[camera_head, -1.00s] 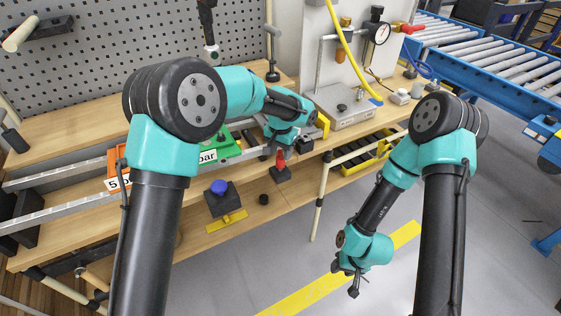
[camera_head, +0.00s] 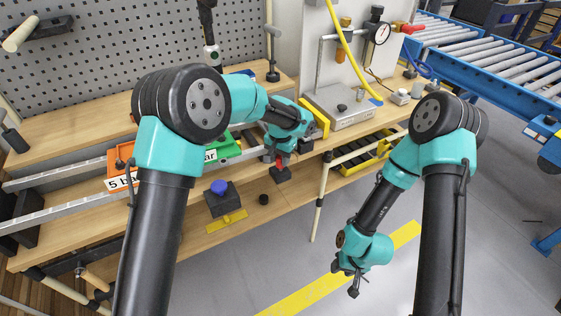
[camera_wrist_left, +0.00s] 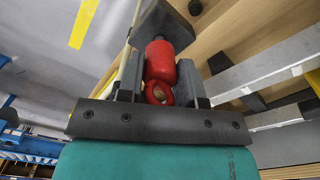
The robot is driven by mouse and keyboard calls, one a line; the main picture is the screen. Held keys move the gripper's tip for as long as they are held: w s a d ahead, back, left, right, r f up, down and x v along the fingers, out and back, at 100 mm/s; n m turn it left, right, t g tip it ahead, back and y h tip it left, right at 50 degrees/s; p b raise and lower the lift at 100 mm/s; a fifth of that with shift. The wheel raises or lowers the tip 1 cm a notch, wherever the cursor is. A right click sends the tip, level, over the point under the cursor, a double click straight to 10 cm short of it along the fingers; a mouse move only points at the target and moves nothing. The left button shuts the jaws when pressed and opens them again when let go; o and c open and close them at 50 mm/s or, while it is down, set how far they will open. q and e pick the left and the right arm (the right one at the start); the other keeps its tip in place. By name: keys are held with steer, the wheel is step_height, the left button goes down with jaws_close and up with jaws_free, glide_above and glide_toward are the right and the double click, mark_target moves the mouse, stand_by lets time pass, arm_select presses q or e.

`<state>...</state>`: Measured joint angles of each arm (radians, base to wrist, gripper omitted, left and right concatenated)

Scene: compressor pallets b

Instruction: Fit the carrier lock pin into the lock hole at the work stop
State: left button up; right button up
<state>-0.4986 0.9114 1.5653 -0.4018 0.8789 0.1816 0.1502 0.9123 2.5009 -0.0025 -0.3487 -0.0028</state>
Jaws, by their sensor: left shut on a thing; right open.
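The red lock pin (camera_head: 282,159), a rounded red handle with a ring, stands at a dark holder block (camera_head: 280,175) at the bench's front edge. In the left wrist view the pin (camera_wrist_left: 160,62) sits between the two fingers of my left gripper (camera_wrist_left: 160,85), which is shut on it. The dark block (camera_wrist_left: 160,22) shows right beyond the pin; I cannot tell whether the pin is still seated in it. The orange carrier (camera_head: 119,158), labelled 5 bar, and green carrier (camera_head: 222,148) sit by the rails, partly behind my left arm. The lock hole is not discernible. My right gripper (camera_head: 350,278) is open and empty.
Metal rails (camera_head: 65,214) run along the bench. A block with a blue knob (camera_head: 219,187) stands on the lower shelf near a small black cylinder (camera_head: 263,200). A yellow bracket (camera_head: 319,118) and a gauge fixture (camera_head: 343,108) are beyond my left wrist. Floor around my right gripper is clear.

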arm_select(q)
steer(key=shift+r, duration=4.6)
steer(key=shift+c, duration=0.3)
